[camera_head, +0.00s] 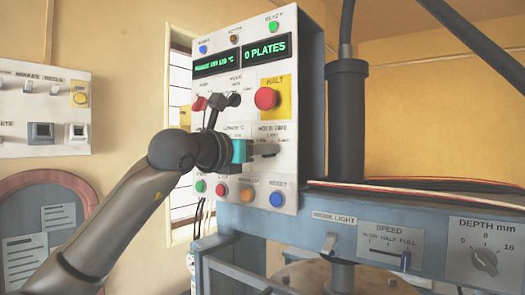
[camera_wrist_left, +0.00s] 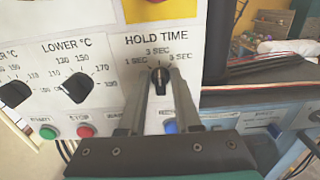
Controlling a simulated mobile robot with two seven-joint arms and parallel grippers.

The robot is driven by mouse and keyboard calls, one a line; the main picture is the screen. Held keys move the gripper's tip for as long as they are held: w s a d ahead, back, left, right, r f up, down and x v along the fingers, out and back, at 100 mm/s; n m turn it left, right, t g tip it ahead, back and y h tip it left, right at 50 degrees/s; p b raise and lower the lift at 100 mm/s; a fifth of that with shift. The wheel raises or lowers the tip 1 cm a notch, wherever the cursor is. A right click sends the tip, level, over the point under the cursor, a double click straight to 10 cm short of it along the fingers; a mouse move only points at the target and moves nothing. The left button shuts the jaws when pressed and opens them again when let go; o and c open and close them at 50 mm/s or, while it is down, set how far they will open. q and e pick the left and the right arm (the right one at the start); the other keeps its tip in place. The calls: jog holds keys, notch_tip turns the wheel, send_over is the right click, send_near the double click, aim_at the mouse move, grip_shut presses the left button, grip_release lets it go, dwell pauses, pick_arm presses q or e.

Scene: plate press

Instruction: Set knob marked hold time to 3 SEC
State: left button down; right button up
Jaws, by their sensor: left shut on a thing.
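The hold time knob (camera_wrist_left: 159,78) is black and sits below the HOLD TIME label on the white control panel (camera_wrist_left: 110,20). Its marks read 1 SEC at left, 3 SEC at top and one at right that looks like 8 SEC. The knob stands about upright, lined up with 3 SEC. My left gripper (camera_wrist_left: 160,88) has its two fingers on either side of the knob and is shut on it. In the head view the left gripper (camera_head: 268,150) reaches the panel's lower right, and its fingers hide most of the knob. My right gripper is not in view.
The LOWER °C knob (camera_wrist_left: 77,88) is left of the fingers. Green (camera_wrist_left: 48,131), red (camera_wrist_left: 85,130) and blue (camera_wrist_left: 170,126) buttons sit below. A red HALT button (camera_head: 265,98) is above. The blue press frame (camera_head: 285,240) with a DEPTH knob (camera_head: 485,262) stands right.

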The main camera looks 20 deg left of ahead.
pick_arm(q)
jog(key=shift+r, duration=0.1)
jog(key=c, duration=0.9)
grip_release()
jog(key=shift+o, duration=0.2)
jog(key=shift+s+a, duration=0.1)
jog(key=shift+s, duration=0.05)
jog(key=b+v, duration=0.4)
jog(key=v, duration=1.1)
